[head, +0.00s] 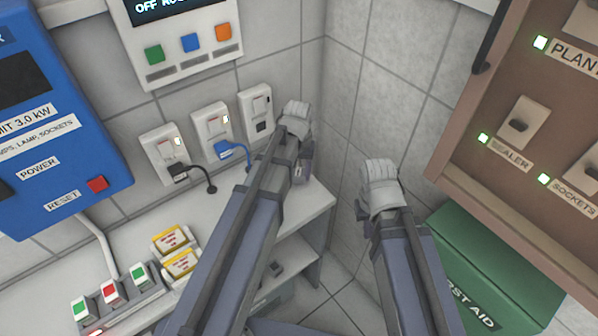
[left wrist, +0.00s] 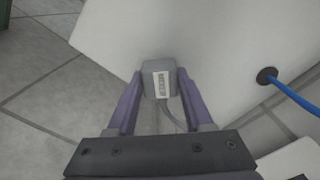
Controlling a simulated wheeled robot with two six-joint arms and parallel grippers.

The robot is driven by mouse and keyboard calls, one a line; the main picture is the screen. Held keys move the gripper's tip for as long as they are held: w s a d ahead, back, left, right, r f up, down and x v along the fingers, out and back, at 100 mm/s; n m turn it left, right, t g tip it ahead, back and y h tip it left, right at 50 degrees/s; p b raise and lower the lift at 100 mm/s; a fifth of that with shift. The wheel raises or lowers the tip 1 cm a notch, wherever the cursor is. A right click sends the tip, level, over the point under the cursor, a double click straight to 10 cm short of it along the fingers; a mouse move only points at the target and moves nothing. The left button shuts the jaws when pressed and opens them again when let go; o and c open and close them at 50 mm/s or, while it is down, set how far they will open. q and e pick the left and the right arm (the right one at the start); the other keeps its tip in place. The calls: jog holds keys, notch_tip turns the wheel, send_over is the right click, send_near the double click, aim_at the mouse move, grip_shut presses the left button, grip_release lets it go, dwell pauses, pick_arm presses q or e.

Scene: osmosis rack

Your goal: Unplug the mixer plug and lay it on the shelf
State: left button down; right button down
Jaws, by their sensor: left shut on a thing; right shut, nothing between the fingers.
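The mixer plug (left wrist: 160,78) is a small grey block with a white label. In the left wrist view it sits between the two purple fingers of my left gripper (left wrist: 160,90), which is shut on it. A grey cord trails from it toward the camera. The left gripper (head: 303,170) is at the right end of the white shelf (head: 318,198) in the head view; the plug is hidden there. Whether the plug touches the shelf, I cannot tell. The rightmost wall socket (head: 258,112) holds no plug. My right gripper (head: 362,208) is shut and empty, right of the shelf.
A black plug (head: 178,172) and a blue plug (head: 230,150) sit in the other two sockets. Yellow boxes (head: 172,240) and a switch strip (head: 112,292) stand on the shelf's left. A brown panel (head: 470,130) and green first-aid box (head: 490,260) are at right.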

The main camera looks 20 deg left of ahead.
pick_arm(q)
jog(key=shift+f, duration=0.4)
jog(key=shift+c, duration=1.1)
grip_release()
jog(key=shift+o, duration=0.4)
jog(key=shift+o, duration=0.7)
jog(key=shift+r+p, duration=4.45)
jog(key=shift+r, duration=0.15)
